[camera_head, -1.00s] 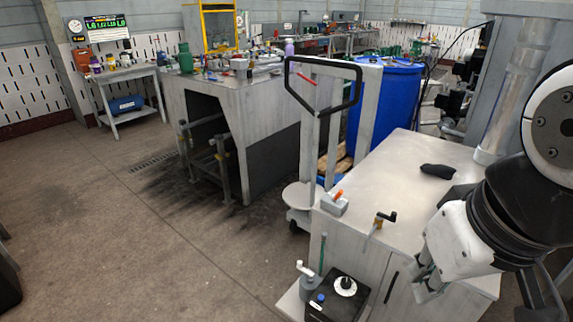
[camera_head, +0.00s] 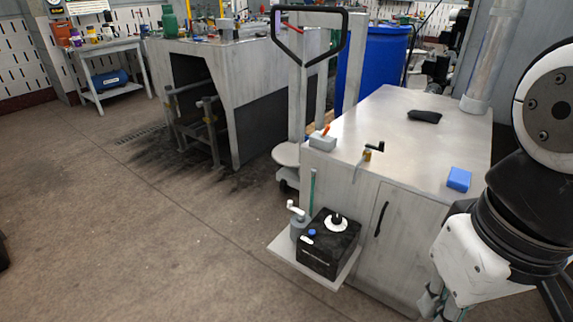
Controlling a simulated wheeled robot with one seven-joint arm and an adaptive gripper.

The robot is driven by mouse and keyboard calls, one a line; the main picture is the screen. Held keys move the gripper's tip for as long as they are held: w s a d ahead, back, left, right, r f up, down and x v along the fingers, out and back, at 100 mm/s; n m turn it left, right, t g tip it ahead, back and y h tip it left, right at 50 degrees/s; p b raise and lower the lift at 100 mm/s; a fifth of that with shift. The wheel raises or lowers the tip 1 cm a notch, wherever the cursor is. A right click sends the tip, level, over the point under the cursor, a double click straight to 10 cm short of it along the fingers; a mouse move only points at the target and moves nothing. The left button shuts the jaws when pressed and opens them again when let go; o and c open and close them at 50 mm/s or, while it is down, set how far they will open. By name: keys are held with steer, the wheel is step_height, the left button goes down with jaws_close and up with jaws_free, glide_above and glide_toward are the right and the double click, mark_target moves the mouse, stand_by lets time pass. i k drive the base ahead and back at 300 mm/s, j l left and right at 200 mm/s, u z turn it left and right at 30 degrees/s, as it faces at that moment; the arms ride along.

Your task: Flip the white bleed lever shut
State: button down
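A white lever (camera_head: 294,207) sits on top of a small grey cylindrical fitting (camera_head: 299,229). It angles up and to the left. The fitting stands on a pale low shelf (camera_head: 345,274) at the left front of the metal cabinet, beside a black box (camera_head: 329,252) with a black-and-white knob (camera_head: 336,221) and a blue button. My gripper (camera_head: 438,306) hangs at the lower right, in front of the cabinet and well to the right of the lever, apart from it. Its fingertips are small and partly cut off by the bottom edge, so its opening is unclear.
The cabinet top (camera_head: 400,130) carries a grey block with an orange lever (camera_head: 323,140), a brass valve with a black handle (camera_head: 368,156), a black pouch (camera_head: 424,116) and a blue block (camera_head: 459,179). A pallet jack (camera_head: 297,95) stands behind.

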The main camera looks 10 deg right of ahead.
mark_target(301, 214)
steer(key=i+l+u, duration=0.15)
steer(key=i, duration=0.3)
steer(key=i+l+u, duration=0.15)
steer(key=i+l, duration=0.3)
